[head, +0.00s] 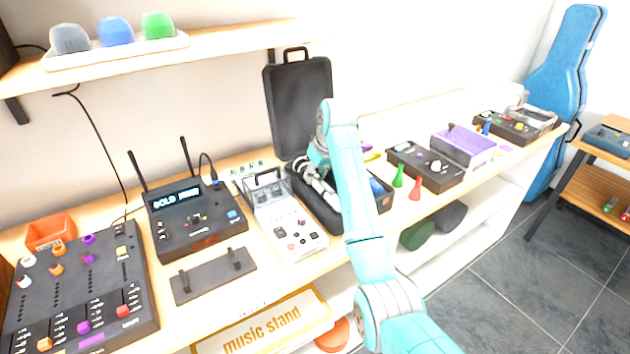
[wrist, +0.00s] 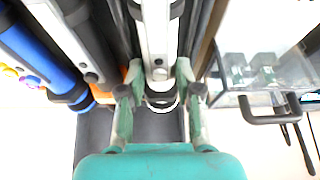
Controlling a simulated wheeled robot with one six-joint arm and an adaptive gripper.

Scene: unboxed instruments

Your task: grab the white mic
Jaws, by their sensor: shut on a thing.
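A white mic (wrist: 158,38) with dark bands lies between the two fingers of my gripper (wrist: 157,82) in the wrist view. The fingers are shut on it near its end. In the head view, my gripper (head: 318,165) reaches down into an open black case (head: 388,203), and pale mic bodies (head: 318,187) show beside it. Another white mic (wrist: 62,36) and a blue mic (wrist: 38,52) lie to the left in the wrist view. My arm hides part of the case.
The black case lid (head: 300,100) stands upright behind. A clear-lidded white device (head: 290,228) is close on the left of the case. Green and red cone-shaped pieces (head: 415,188) and a black box (head: 425,166) stand to the right. A shelf (head: 225,42) hangs above left.

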